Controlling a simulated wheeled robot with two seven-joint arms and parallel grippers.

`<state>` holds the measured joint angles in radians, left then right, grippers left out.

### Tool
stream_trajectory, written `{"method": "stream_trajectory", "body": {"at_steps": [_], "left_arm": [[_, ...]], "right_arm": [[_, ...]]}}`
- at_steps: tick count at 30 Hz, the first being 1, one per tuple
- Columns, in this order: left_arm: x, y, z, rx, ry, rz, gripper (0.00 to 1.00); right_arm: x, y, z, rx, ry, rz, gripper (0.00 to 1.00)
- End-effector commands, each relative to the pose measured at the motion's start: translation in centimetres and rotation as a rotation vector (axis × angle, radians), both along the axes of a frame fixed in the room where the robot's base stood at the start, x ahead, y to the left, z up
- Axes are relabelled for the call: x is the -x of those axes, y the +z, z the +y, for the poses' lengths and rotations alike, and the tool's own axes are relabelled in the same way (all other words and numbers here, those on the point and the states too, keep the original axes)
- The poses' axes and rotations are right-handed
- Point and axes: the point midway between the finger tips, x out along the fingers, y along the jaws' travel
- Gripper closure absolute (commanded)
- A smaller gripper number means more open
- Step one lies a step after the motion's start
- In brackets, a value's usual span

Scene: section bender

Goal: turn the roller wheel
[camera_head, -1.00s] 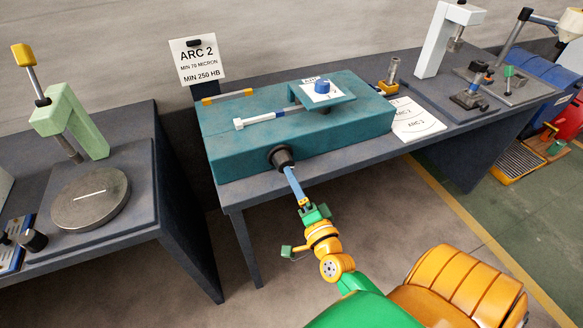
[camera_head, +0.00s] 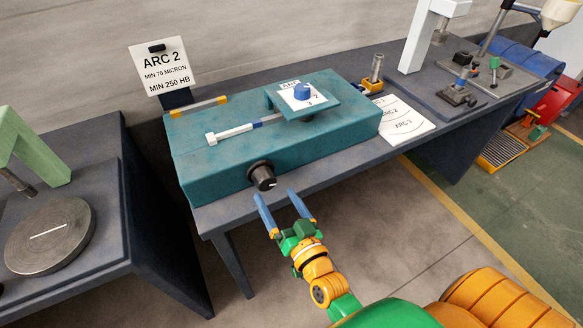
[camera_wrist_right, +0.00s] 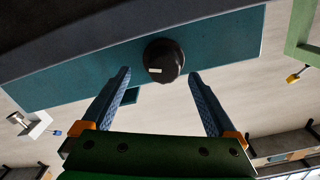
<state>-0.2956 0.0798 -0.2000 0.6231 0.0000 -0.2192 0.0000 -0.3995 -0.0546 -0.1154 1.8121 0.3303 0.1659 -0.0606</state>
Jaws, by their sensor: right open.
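The roller wheel is a black knob (camera_head: 262,177) with a white mark on the front face of the teal bender box (camera_head: 215,180). In the right wrist view the knob (camera_wrist_right: 163,60) is ahead, between and beyond the fingertips, its white mark lying nearly level. My right gripper (camera_head: 283,194) is open and empty in front of the knob and slightly below and right of it in the head view. In the right wrist view its two blue fingers (camera_wrist_right: 160,76) are spread wide. The fingers appear clear of the knob. My left gripper is out of view.
A blue selector dial (camera_head: 302,91) sits on a plate on top of the box, near a white bar (camera_head: 235,132). An "ARC 2" sign (camera_head: 160,66) stands behind. A printed arc sheet (camera_head: 402,122) lies right of the box. The floor before the bench is clear.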

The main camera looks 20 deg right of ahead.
Motion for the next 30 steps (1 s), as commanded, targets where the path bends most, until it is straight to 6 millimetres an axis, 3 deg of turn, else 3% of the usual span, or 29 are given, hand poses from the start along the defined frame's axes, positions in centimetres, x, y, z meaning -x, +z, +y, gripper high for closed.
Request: {"method": "stream_trajectory", "body": {"at_steps": [12, 22, 30], "left_arm": [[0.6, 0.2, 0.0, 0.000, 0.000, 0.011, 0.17], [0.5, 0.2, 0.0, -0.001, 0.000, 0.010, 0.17], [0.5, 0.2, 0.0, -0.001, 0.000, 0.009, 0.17]], "right_arm": [[-6.4, 0.0, 0.4, 0.014, 0.004, -0.001, 0.07], [-7.0, 0.0, 0.4, 0.012, 0.003, 0.001, 0.07], [-6.9, 0.0, 0.4, 0.012, 0.003, 0.001, 0.80]]}}
